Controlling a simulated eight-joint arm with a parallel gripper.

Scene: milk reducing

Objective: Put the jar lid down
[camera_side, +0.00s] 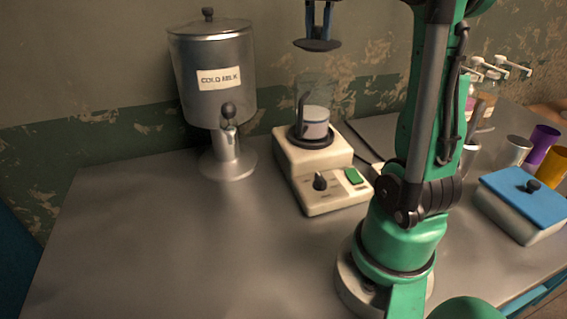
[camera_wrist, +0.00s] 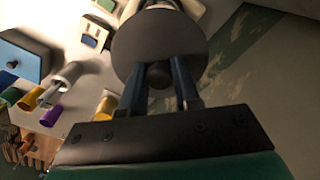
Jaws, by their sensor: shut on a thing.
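The jar lid (camera_side: 317,44) is a dark flat disc with a knob on top. My gripper (camera_side: 319,22) is shut on its knob and holds the lid in the air above the blender jar. The lid also fills the upper middle of the wrist view (camera_wrist: 158,45), with my gripper's blue fingers (camera_wrist: 158,76) on either side of the knob. The clear jar (camera_side: 316,100) stands upright and uncovered on the cream blender base (camera_side: 318,172), with white milk in its lower part. The jar's mouth is hidden by the lid in the wrist view.
A metal cold milk dispenser (camera_side: 213,75) stands left of the blender. A blue-lidded box (camera_side: 523,205), a purple cup (camera_side: 541,146), an orange cup (camera_side: 554,166) and metal cups stand at the right. The left and front of the table are clear.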

